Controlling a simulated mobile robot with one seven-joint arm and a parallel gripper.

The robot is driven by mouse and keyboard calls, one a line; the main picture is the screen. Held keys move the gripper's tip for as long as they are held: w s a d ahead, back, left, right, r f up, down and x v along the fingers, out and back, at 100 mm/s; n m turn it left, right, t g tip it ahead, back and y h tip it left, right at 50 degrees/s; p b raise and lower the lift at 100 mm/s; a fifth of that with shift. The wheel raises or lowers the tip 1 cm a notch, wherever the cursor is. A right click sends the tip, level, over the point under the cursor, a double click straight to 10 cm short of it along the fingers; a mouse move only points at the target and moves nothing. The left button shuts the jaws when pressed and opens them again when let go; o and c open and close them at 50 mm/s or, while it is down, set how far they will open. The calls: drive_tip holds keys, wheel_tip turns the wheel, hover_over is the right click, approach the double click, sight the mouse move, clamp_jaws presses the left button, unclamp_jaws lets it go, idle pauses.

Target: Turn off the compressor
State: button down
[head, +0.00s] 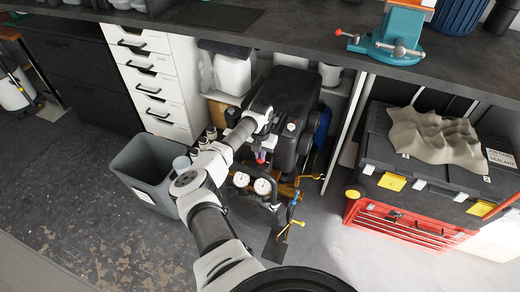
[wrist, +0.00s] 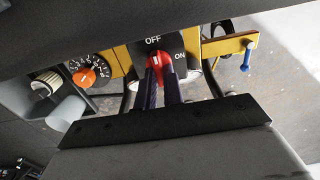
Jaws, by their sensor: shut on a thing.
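The compressor (head: 290,95) stands in the open bay under the bench, with a dark tank and round white gauges (head: 262,186) at its front. In the wrist view, a red rotary knob (wrist: 155,60) sits on a black plate (wrist: 174,43) marked OFF above it and ON to its right. A pale mark on the knob seems to point up, towards OFF. My gripper (wrist: 158,74) is shut on the red knob, one dark finger on each side. In the head view my gripper (head: 262,153) reaches the compressor's front, and the wrist hides much of the knob there.
A grey bin (head: 150,168) stands left of the compressor, close beside my arm. White drawers (head: 155,85) are behind it. A black case on a red toolbox (head: 400,232) stands to the right. An orange dial (wrist: 84,77) and a yellow bracket (wrist: 225,45) flank the knob.

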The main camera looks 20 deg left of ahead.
drive_tip(key=shift+w, duration=0.1)
drive_tip(key=c, duration=1.5)
unclamp_jaws()
drive_tip(key=shift+r, duration=0.1)
wheel_tip(320, 180, up, 14)
drive_tip(key=shift+f+b, duration=0.15)
drive_tip(key=shift+b, duration=0.75)
